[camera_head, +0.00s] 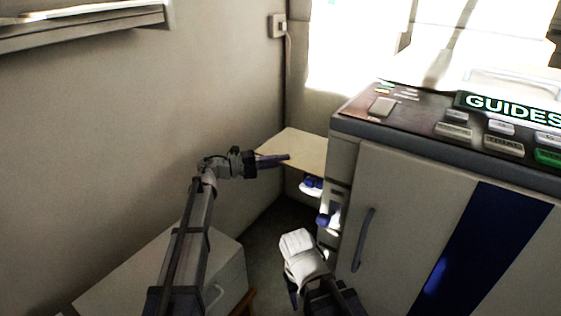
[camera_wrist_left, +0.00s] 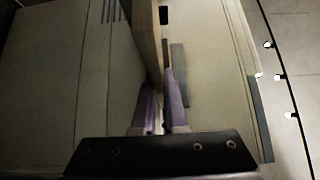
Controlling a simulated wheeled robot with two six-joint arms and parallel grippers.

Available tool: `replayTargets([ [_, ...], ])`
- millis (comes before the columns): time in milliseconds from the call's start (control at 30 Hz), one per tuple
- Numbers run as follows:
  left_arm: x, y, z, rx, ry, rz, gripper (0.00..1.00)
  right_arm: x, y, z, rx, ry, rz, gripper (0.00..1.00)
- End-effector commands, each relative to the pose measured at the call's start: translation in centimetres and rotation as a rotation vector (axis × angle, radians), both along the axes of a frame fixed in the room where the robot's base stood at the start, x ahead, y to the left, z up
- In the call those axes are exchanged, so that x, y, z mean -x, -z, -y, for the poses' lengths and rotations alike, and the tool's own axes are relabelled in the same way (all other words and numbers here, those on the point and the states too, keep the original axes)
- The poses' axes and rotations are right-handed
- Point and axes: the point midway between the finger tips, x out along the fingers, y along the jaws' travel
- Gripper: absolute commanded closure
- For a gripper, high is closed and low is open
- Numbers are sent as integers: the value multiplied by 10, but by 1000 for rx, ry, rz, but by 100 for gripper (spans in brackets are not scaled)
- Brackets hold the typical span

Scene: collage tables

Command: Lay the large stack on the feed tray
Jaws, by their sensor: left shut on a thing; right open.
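A flat tan slab (camera_head: 305,146), which appears to be the large stack, lies roughly level beside the copier's left side. My left gripper (camera_head: 278,158) is shut on its near left edge. In the left wrist view, the slab's edge (camera_wrist_left: 148,40) runs between the two purple-grey fingers (camera_wrist_left: 164,110). I cannot make out the feed tray apart from the slab, or tell whether the slab touches anything beneath. My right gripper (camera_head: 294,288) is open and empty, low in front of the copier's left corner, partly hidden by its own wrist.
The grey copier (camera_head: 345,150) with its GUIDES panel fills the right. Small blue-and-white parts (camera_head: 312,186) stick out of its side under the slab. A low white cabinet (camera_head: 150,270) stands at the lower left. The wall closes the left side; a narrow floor gap lies between.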

Motion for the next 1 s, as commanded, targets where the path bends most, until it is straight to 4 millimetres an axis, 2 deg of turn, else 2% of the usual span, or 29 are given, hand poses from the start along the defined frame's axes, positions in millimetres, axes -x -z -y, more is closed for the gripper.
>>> replayTargets([
  [333, 0, 1, 0, 2, 0, 0, 100, 0, 1, 0, 0, 1, 0, 50],
  [367, 0, 1, 0, 2, 0, 0, 88, 0, 1, 0, 0, 1, 0, 50],
  [400, 0, 1, 0, 2, 0, 0, 83, 0, 1, 0, 0, 1, 0, 50],
  [667, 0, 1, 0, 1, 0, 0, 55, 0, 1, 0, 0, 1, 0, 50],
  [900, 0, 2, -1, -1, 0, 0, 55, 0, 2, 0, 0, 1, 0, 50],
  [1000, 2, 2, -8, -1, -2, 0, 55, 0, 2, 0, 0, 1, 0, 50],
])
